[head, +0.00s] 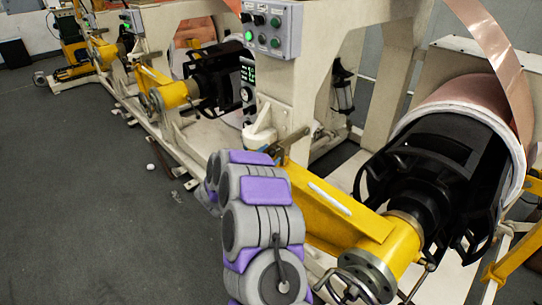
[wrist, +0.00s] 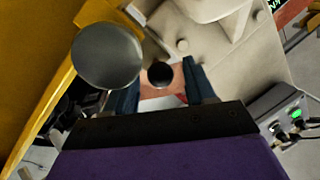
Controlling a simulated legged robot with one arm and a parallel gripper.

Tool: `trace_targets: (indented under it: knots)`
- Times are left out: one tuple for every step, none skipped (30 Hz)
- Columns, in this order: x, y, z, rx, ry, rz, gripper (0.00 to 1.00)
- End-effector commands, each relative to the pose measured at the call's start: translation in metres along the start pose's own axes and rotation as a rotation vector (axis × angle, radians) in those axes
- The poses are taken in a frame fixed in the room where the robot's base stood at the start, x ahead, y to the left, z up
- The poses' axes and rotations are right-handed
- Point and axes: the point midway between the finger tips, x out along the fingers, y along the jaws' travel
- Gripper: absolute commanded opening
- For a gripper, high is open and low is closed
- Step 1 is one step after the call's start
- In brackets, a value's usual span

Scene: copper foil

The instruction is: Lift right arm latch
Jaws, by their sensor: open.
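The right yellow swing arm (head: 335,205) of the machine runs from the white frame to the copper roll's black core. A brownish metal latch handle (head: 287,142) sits at its upper end, beside the frame.
A grey control box (head: 270,28) with green buttons hangs on the white frame (head: 310,80). The copper roll (head: 465,100) with its black core (head: 430,165) is at the right. More yellow arms (head: 172,92) line the machine at the back left. The dark floor (head: 90,200) at left is mostly clear.

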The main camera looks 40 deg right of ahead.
Motion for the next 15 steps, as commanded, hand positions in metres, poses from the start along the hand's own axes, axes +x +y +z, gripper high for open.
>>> trace_targets:
  knots:
    - [0.006,0.001,0.0,0.0,0.002,0.002,0.55]
    - [0.009,0.001,0.0,0.0,0.002,0.002,0.55]
    - [0.012,0.001,0.0,0.0,0.002,0.002,0.55]
    - [0.013,0.001,0.0,0.0,0.003,0.002,0.55]
    - [0.015,0.001,0.0,0.0,0.002,0.001,0.55]
    - [0.016,0.001,0.0,0.001,0.003,0.001,0.55]
    - [0.017,0.001,0.0,0.001,0.003,0.001,0.55]
    - [0.017,0.0,-0.001,0.001,0.002,0.001,0.55]
    - [0.018,0.0,-0.001,0.001,0.002,0.001,0.55]
    - [0.018,0.0,-0.001,0.001,0.002,0.0,0.55]
    - [0.018,0.0,-0.001,0.001,0.002,0.0,0.55]
    - [0.018,0.0,-0.001,0.001,0.002,0.0,0.55]
    - [0.018,0.0,-0.001,0.001,0.002,0.0,0.55]
    - [0.018,0.0,-0.001,0.001,0.002,0.0,0.55]
    - [0.018,0.0,-0.001,0.001,0.002,0.0,0.55]
